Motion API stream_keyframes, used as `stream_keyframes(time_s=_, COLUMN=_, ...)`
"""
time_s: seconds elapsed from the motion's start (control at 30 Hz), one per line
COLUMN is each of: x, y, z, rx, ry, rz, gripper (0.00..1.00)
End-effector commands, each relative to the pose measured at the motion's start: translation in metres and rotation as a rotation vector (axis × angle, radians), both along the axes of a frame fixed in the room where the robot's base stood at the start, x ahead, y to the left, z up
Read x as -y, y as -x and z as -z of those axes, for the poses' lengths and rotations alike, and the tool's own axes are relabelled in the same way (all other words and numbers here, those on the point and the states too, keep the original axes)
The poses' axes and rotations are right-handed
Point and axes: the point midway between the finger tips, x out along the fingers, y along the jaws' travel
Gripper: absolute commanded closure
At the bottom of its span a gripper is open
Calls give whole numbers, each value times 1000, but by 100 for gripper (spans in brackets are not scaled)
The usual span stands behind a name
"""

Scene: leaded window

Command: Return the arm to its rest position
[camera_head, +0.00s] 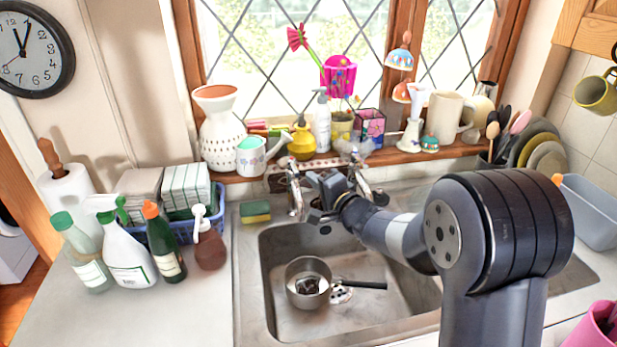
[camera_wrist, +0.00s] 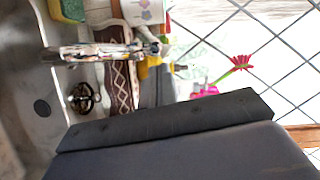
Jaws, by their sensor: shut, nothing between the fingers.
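My gripper (camera_head: 322,198) is in the head view at the end of my dark arm, which reaches from the lower right across the sink. It is above the back of the sink, close to the taps, and shut with nothing in it. In the wrist view, a tap (camera_wrist: 95,50) and a round tap handle (camera_wrist: 82,98) lie near the camera, and a dark part of mine fills the lower half. The fingertips are hard to make out there.
The sink (camera_head: 262,290) holds a saucepan (camera_head: 298,297) with a dark handle. Taps (camera_head: 294,190) stand behind the sink. The windowsill (camera_head: 400,155) is crowded with vases and jugs. Spray bottles (camera_head: 126,255) stand at left. A grey-blue tub (camera_head: 590,212) and a pink container (camera_head: 592,328) are at right.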

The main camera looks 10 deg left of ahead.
Motion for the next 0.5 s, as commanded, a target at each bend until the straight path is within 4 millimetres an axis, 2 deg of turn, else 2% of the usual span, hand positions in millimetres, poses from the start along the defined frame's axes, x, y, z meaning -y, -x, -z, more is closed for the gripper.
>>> stream_keyframes(time_s=0.2, x=33, y=29, z=-1, rx=-1, ry=0, rz=4, gripper=100)
stream_keyframes(time_s=0.5, x=53, y=48, z=-3, rx=-1, ry=0, rz=4, gripper=100)
